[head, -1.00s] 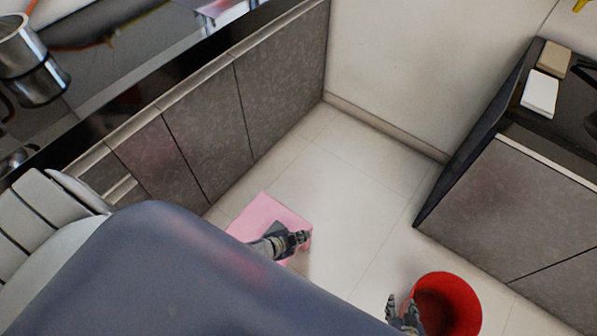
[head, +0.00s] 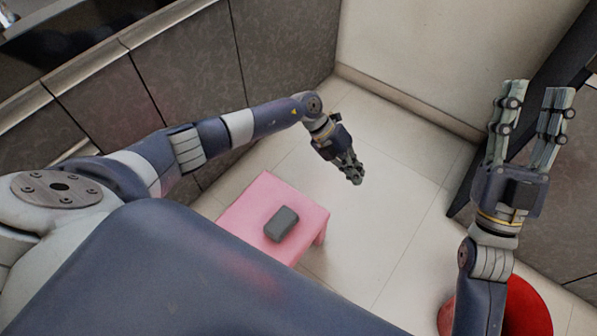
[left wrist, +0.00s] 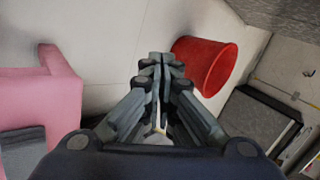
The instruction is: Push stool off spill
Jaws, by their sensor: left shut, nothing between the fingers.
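A pink stool (head: 247,207) stands on the pale tiled floor, with a dark grey block (head: 282,224) on its seat. In the left wrist view the stool (left wrist: 50,100) is at the left, with part of the block (left wrist: 25,155) on it. My left gripper (head: 356,177) is shut and empty, to the right of the stool in the head view and apart from it. Its fingers (left wrist: 160,58) are together in the left wrist view. My right gripper (head: 537,90) is open and empty, raised at the right. I see no spill; floor under the stool is hidden.
A red bucket (head: 522,307) stands at the lower right, partly behind my right arm; it also shows in the left wrist view (left wrist: 208,65). Grey cabinets (head: 190,75) line the left, and a dark-edged cabinet is at the right. The floor between stool and far wall is clear.

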